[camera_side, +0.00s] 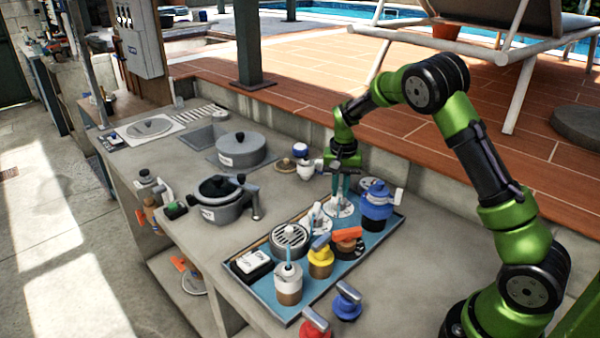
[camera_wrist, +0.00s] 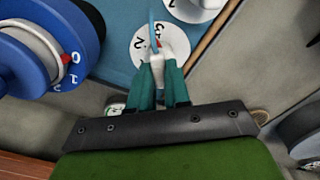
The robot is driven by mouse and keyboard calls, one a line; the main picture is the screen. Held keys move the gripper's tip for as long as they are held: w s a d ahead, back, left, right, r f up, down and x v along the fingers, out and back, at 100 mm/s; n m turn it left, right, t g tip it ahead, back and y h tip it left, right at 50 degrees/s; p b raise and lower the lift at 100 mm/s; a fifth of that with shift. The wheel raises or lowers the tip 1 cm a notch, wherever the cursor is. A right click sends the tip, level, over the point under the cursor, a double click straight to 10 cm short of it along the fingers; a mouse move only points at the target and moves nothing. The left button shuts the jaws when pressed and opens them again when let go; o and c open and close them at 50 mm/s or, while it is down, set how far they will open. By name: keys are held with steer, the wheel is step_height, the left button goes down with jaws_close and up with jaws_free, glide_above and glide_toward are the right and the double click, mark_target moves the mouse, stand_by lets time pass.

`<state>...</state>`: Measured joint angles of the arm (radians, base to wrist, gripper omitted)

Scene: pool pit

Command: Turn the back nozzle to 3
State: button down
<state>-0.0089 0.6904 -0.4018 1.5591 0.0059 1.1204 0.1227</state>
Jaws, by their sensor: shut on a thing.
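The back nozzle is a small white fitting with a light blue spout on a round white dial (camera_side: 343,210). In the wrist view the nozzle (camera_wrist: 157,62) stands between my teal fingertips, and its spout points toward the top of the picture. My gripper (camera_side: 341,192) points down over the blue tray and is shut on the nozzle; it also shows in the wrist view (camera_wrist: 164,85). The dial (camera_wrist: 142,42) carries dark numerals and a small red mark beside the spout. My fingers hide the dial's lower part, and I cannot tell which number the spout indicates.
A blue valve (camera_side: 376,207) stands close right of my gripper. The blue tray (camera_side: 372,243) also holds a similar front nozzle (camera_side: 317,216), an orange-handled valve (camera_side: 347,238), a yellow valve (camera_side: 320,262) and a round grille (camera_side: 290,238). Pots (camera_side: 241,151) stand to the left.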

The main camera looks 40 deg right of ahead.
mark_target(340, 190)
steer(key=shift+r+m, duration=0.1)
steer(key=shift+m, duration=0.4)
stand_by(0.3)
steer(key=c, duration=1.1)
jaws_free()
step_height(340, 190, up, 17)
steer(key=shift+f, duration=0.1)
